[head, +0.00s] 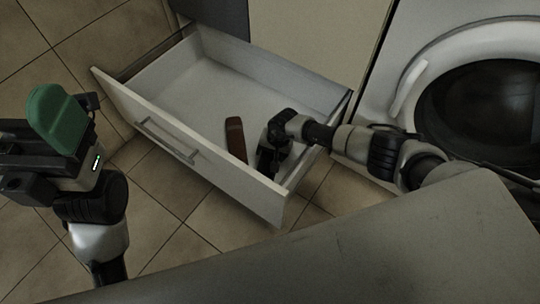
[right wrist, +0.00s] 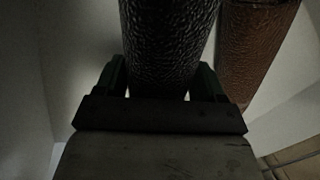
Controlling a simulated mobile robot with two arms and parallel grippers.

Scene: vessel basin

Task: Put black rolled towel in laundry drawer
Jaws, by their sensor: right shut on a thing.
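A black rolled towel (right wrist: 168,40) with a rough surface stands out in the right wrist view between the green fingers of my right gripper (head: 268,160), which is shut on it. In the head view the gripper reaches down inside the open white laundry drawer (head: 180,88), near its right front corner, and the towel is hard to tell from the dark gripper. Whether the towel touches the drawer floor cannot be told. My left gripper (head: 58,118), with a green finger showing, is outside the drawer at the left; its opening cannot be judged.
A brown rolled towel (head: 235,138) lies in the drawer just left of my right gripper; it also shows in the right wrist view (right wrist: 255,45). The drawer's back left is empty. A washing machine (head: 400,55) stands right, and a grey countertop (head: 400,235) spans the front.

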